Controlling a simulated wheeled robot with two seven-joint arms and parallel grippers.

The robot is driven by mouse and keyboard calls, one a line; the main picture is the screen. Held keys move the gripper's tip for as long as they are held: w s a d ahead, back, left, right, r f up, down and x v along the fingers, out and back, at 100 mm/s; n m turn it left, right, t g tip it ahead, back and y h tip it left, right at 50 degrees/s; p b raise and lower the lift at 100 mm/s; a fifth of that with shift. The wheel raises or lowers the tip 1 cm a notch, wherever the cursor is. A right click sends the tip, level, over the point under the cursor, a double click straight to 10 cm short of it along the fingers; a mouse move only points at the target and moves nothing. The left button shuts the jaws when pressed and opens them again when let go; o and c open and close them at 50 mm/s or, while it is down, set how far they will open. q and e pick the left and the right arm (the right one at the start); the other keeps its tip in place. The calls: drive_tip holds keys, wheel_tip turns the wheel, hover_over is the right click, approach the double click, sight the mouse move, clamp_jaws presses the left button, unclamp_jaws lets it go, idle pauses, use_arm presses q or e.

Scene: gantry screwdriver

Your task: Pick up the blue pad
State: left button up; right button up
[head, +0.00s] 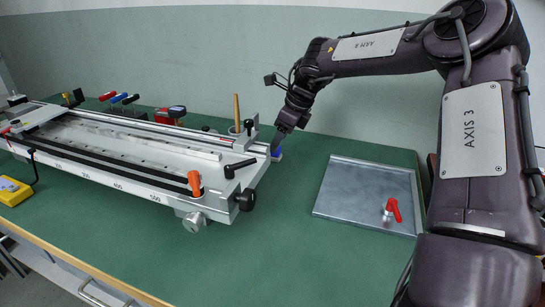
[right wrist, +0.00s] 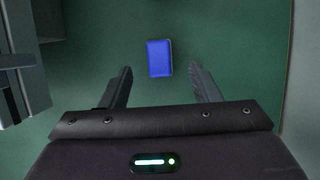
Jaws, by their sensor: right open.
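The blue pad (right wrist: 159,58) lies on the green table top. In the right wrist view it is a small blue rectangle, just beyond and between the two fingertips. My left gripper is not in view.
The long metal gantry bed (head: 120,150) fills the left of the table; part of it (right wrist: 22,75) stands close by my right gripper. A grey metal tray (head: 365,190) with a red-handled clamp (head: 393,209) lies at right.

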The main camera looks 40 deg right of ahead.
drive_tip(key=x, duration=0.4)
drive_tip(key=shift+w+a+b, duration=0.15)
drive_tip(key=shift+w+b, duration=0.15)
drive_tip(key=shift+b, duration=0.1)
drive_tip(key=shift+r, duration=0.1)
drive_tip(key=shift+c, duration=0.5)
drive_tip(key=c, duration=1)
